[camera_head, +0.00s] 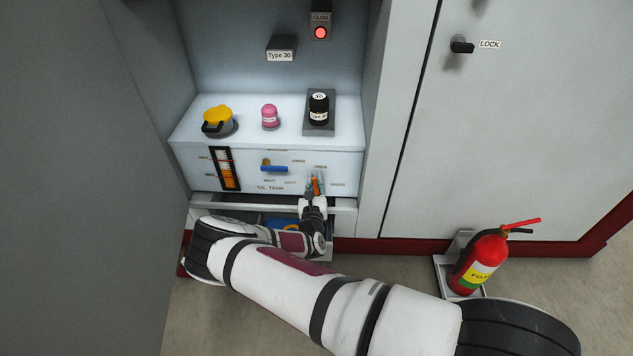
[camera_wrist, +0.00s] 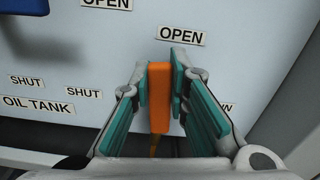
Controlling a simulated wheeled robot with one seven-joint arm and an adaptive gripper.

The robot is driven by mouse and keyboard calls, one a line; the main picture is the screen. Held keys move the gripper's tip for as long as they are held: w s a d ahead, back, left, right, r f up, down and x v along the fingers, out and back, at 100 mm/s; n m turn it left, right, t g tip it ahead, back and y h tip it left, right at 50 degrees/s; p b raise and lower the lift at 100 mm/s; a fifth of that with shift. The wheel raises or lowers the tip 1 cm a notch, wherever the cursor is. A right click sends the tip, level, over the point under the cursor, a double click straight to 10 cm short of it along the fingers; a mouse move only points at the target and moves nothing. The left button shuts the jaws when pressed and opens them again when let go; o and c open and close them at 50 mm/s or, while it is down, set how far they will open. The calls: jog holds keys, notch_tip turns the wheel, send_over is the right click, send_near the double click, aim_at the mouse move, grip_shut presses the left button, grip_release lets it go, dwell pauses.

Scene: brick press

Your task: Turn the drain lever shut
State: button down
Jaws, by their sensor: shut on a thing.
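An orange lever (camera_wrist: 160,95) on the front panel of the oil tank stands upright between my fingers, its upper end just under an OPEN label (camera_wrist: 181,35). SHUT labels lie to its left. In the head view the orange lever (camera_head: 316,186) is mostly hidden by my gripper (camera_head: 315,181). My gripper, with teal pads in the wrist view (camera_wrist: 166,90), is shut on this lever. The lever's lower end and pivot are hidden or unclear. I cannot read a drain name beside it.
A blue lever (camera_head: 274,168) lies level on the same panel, left of my gripper. A level gauge (camera_head: 224,168) is further left. An open drawer (camera_head: 335,214) is below.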

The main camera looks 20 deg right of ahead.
aim_at(303, 183)
jog(key=a+n, duration=0.1)
jog(key=n, duration=0.1)
jog(key=a+f+n, duration=0.1)
jog(key=n, duration=0.2)
jog(key=w+a+n, duration=0.1)
jog(key=n, duration=0.2)
jog(key=shift+f, duration=0.35)
jog(key=n, duration=0.2)
jog(key=f+n+b, duration=0.1)
jog(key=shift+w+a+f+n+b, duration=0.1)
jog(key=shift+a+f+n+b, duration=0.05)
jog(key=shift+a+n+b, duration=0.2)
jog(key=shift+a+f+n+b, duration=0.1)
jog(key=shift+f+n+b, duration=0.4)
jog(key=shift+n, duration=0.75)
jog(key=shift+a+f+n+b, duration=0.1)
jog(key=shift+f+n+b, duration=0.35)
jog(key=shift+n, duration=0.75)
jog(key=c, duration=1.5)
grip_release()
jog(key=v, duration=1.2)
